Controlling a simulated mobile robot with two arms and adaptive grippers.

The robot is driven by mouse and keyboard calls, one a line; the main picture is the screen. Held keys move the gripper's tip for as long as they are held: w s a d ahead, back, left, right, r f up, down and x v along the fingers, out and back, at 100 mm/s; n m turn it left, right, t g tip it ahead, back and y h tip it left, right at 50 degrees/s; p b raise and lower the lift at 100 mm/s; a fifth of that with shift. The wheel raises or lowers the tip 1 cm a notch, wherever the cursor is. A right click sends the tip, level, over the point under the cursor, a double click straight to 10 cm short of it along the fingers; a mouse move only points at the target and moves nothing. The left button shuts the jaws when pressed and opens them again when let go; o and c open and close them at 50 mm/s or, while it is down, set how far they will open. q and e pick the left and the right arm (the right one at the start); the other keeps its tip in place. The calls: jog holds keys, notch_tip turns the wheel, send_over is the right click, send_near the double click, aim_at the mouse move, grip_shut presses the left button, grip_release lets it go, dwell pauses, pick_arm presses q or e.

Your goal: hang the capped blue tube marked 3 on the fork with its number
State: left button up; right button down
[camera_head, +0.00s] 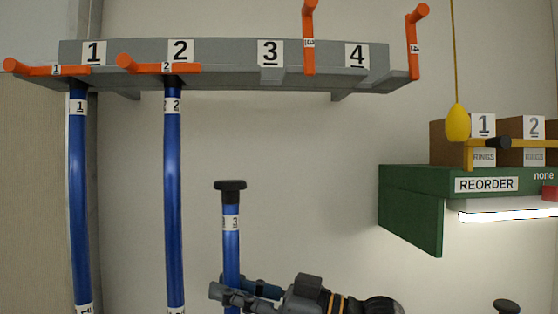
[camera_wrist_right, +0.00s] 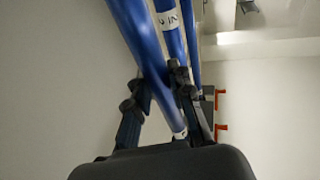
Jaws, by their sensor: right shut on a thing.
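The blue tube marked 3 (camera_head: 231,258) stands upright with a black cap (camera_head: 230,186) on top. My right gripper (camera_head: 238,294) comes in from the right and is shut on the tube below its label. In the right wrist view, my right gripper (camera_wrist_right: 160,92) has its fingers around a blue tube (camera_wrist_right: 140,38). The grey rack (camera_head: 225,68) carries number plates 1 to 4. The plate 3 (camera_head: 270,53) is above and right of the tube's cap, and the orange lever marked 3 (camera_head: 309,45) points up. The tube hangs on no fork. My left gripper is out of view.
Blue tubes 1 (camera_head: 78,190) and 2 (camera_head: 172,190) hang at left, their orange levers lying flat. Lever 4 (camera_head: 413,45) points up. At right are a green REORDER shelf (camera_head: 410,205), boxes (camera_head: 440,140) and a yellow pull (camera_head: 458,123). The wall below plates 3 and 4 is clear.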

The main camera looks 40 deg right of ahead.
jog(key=s+a+r+n+g+y+p, duration=0.1)
jog(key=s+a+r+y+p, duration=0.15)
jog(key=s+r, duration=1.45)
jog(key=p, duration=0.4)
send_near(230, 189)
jog(key=shift+w+r, duration=2.5)
jog(key=shift+w, duration=0.5)
jog(key=shift+a+f+h+b, duration=0.35)
jog(key=shift+f+b, duration=0.3)
jog(key=shift+b, duration=0.15)
jog(key=c, duration=1.1)
grip_release()
jog(key=shift+s, duration=0.15)
